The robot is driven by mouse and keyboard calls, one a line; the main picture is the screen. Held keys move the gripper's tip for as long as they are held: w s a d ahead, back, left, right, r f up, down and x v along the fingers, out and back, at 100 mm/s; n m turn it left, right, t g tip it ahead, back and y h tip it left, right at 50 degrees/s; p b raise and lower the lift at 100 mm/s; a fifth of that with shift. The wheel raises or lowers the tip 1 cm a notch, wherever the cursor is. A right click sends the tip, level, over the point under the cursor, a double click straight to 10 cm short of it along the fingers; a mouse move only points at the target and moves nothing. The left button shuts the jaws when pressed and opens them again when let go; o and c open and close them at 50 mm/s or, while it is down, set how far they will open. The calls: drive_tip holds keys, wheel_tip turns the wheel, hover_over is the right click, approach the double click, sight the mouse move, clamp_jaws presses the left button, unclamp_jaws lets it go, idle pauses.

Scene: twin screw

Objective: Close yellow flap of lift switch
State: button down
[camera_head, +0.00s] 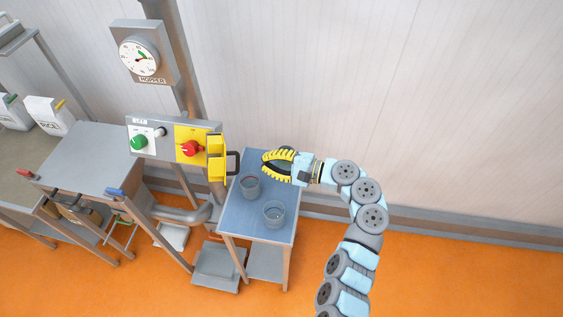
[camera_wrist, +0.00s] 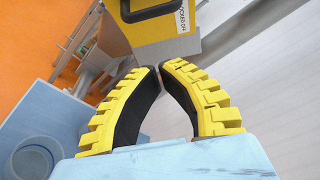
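The lift switch is a grey box with a yellow plate (camera_head: 184,133) carrying a red knob (camera_head: 190,149). Its yellow flap (camera_head: 216,171) stands open at the right edge of the box, with a black handle (camera_head: 235,163) facing right. The red knob is uncovered. In the wrist view the flap (camera_wrist: 178,28) and black handle (camera_wrist: 150,8) appear beyond the fingertips. My gripper (camera_head: 264,162) is to the right of the handle, above the small blue table, apart from the flap. In the wrist view its yellow fingers (camera_wrist: 159,68) nearly meet at the tips, with nothing between them.
A small blue-topped table (camera_head: 240,222) stands below my gripper, bearing two cups (camera_head: 250,187) (camera_head: 274,214). A green knob (camera_head: 139,143) is on the box's left. A hopper dial (camera_head: 139,57) hangs above. Free room lies to the right along the wall.

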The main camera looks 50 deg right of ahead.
drive_tip(key=shift+w+a+r+p, duration=0.25)
drive_tip(key=shift+w+a+p, duration=0.1)
drive_tip(key=shift+w+a, duration=0.6)
drive_tip(key=shift+w+a+r+p, duration=0.2)
drive_tip(key=shift+w+a+p, duration=0.1)
drive_tip(key=shift+w+a, duration=0.6)
drive_tip(key=shift+s+r, duration=0.1)
drive_tip(key=shift+s, duration=0.05)
drive_tip(key=shift+a+r+m+h+p, duration=0.1)
drive_tip(key=shift+a+m+h+p, duration=0.25)
drive_tip(key=shift+h+p, duration=0.2)
